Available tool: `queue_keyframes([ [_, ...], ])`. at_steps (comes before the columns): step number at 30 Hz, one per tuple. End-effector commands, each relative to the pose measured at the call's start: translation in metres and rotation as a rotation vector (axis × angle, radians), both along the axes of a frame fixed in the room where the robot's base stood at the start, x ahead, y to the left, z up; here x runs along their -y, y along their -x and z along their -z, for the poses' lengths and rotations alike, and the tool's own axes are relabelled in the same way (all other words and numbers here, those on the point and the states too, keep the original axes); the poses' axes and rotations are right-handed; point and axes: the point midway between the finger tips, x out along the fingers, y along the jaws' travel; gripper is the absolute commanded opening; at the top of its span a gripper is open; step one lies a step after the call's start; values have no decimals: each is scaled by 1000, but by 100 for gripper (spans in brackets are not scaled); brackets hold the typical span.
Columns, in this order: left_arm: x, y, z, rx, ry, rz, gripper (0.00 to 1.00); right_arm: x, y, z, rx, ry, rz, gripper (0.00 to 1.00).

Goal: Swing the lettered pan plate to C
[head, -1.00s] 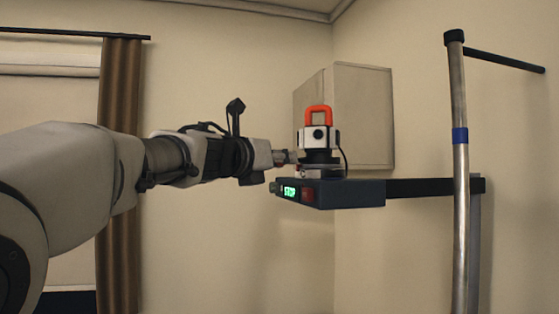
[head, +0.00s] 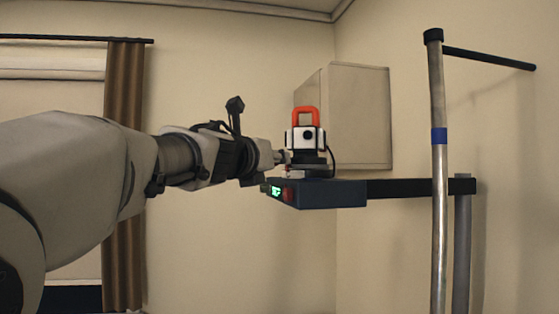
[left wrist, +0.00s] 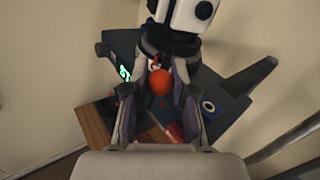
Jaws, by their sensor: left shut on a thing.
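A white-and-black instrument head (head: 306,140) with an orange handle stands upright on a dark blue box (head: 335,194). Under the head is a low base (head: 306,171), where the pan plate seems to be; no letters can be read. My left gripper (head: 283,157) reaches in from the left at the base. In the left wrist view, its two fingers (left wrist: 160,80) are shut on a round orange-red knob (left wrist: 159,83) just in front of the head (left wrist: 182,15). The fingers hide part of the base. My right gripper is not in view.
The box has a lit green display (head: 275,190) and red button (head: 287,194). A pale cabinet (head: 360,110) is behind. A brown wooden surface (left wrist: 98,125) lies below.

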Motion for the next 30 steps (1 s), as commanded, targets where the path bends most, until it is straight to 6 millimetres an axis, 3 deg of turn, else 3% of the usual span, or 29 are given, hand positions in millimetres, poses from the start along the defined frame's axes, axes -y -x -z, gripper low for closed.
queue_keyframes([
  [5,0,0,-1,1,0,0,0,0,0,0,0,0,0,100],
  [6,0,0,-1,1,0,0,36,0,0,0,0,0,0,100],
  [8,0,0,-1,1,0,0,51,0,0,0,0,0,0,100],
  [20,0,0,-5,3,0,3,51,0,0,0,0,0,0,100],
  [30,0,-1,-50,5,-2,2,51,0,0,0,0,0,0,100],
])
